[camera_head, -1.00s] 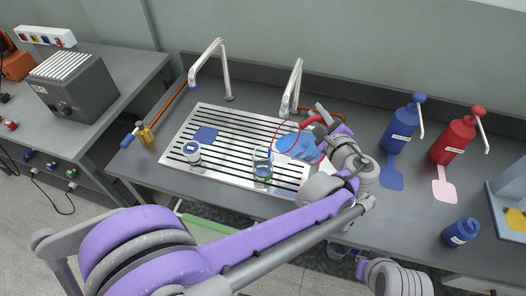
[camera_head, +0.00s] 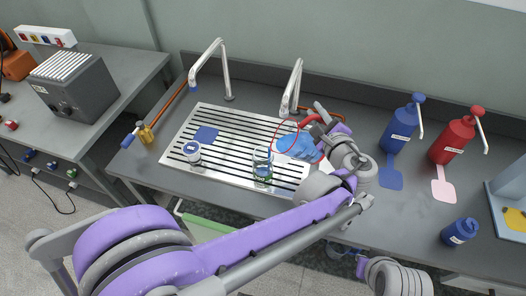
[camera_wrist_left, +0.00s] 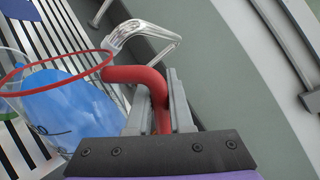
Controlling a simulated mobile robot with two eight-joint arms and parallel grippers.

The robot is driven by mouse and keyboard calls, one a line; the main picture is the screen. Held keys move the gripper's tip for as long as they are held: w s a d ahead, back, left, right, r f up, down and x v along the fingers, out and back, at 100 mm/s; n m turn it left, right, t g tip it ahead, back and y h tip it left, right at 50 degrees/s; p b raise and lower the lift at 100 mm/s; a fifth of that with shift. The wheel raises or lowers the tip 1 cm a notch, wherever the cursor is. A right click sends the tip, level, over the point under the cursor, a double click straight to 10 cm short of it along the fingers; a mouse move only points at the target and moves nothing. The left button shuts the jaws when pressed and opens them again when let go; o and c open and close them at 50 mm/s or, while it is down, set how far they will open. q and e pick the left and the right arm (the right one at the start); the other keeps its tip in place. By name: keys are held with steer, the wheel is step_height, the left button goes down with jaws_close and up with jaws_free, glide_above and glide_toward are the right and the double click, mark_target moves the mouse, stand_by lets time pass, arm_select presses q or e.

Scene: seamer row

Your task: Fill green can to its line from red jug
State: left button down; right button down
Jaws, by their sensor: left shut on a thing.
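The jug has a red rim and red handle (camera_wrist_left: 150,78) and a clear body. In the head view its rim (camera_head: 274,138) is tilted, beside and above the can. My left gripper (camera_head: 322,128) is shut on the handle; in the wrist view its fingers (camera_wrist_left: 165,105) clasp it. A blue mass (camera_wrist_left: 70,110) shows within or behind the jug; I cannot tell whether it is liquid. The green can (camera_head: 263,180) stands upright on the slatted drainer, with clear glass-like walls showing above its green part. Its line and level are too small to read.
A white, blue-topped pot (camera_head: 192,150) and a blue square (camera_head: 206,134) are on the drainer (camera_head: 228,120). Two taps stand behind. Blue (camera_head: 400,130) and red (camera_head: 455,138) pump bottles and a blue can (camera_head: 460,232) are at the right.

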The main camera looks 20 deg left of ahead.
arm_select(q)
steer(key=shift+s+a+r+n+h+p, duration=0.3)
steer(key=shift+a+r+n+p, duration=0.5)
steer(key=shift+r, duration=0.1)
stand_by(2.9)
steer(key=d+f+m+b, duration=0.1)
steer(key=f, duration=0.1)
steer(key=w+d+f+m+b, duration=0.1)
steer(key=f+b, duration=0.1)
steer(key=d+f+m+y+b, duration=0.1)
steer(key=f+b, duration=0.1)
steer(key=shift+w+d+m, duration=0.25)
steer(key=shift+d+m, duration=0.05)
steer(key=shift+d, duration=0.1)
steer(key=shift+d+f+m, duration=0.1)
steer(key=shift+d+m, duration=0.25)
steer(key=shift+m, duration=0.05)
steer(key=shift+s+r, duration=0.15)
steer(key=shift+r, duration=0.15)
steer(key=shift+w+d+f, duration=0.1)
steer(key=shift+w+f, duration=0.2)
steer(key=shift+f, duration=0.05)
steer(key=w+d+f+m+y+b, duration=0.1)
steer(key=w+d+f+m+b, duration=0.1)
steer(key=d+m, duration=0.4)
steer(key=shift+d+f+m+t+y+b, duration=0.15)
steer(key=shift+f+m+t+y+b, duration=0.3)
steer(key=shift+b, duration=0.2)
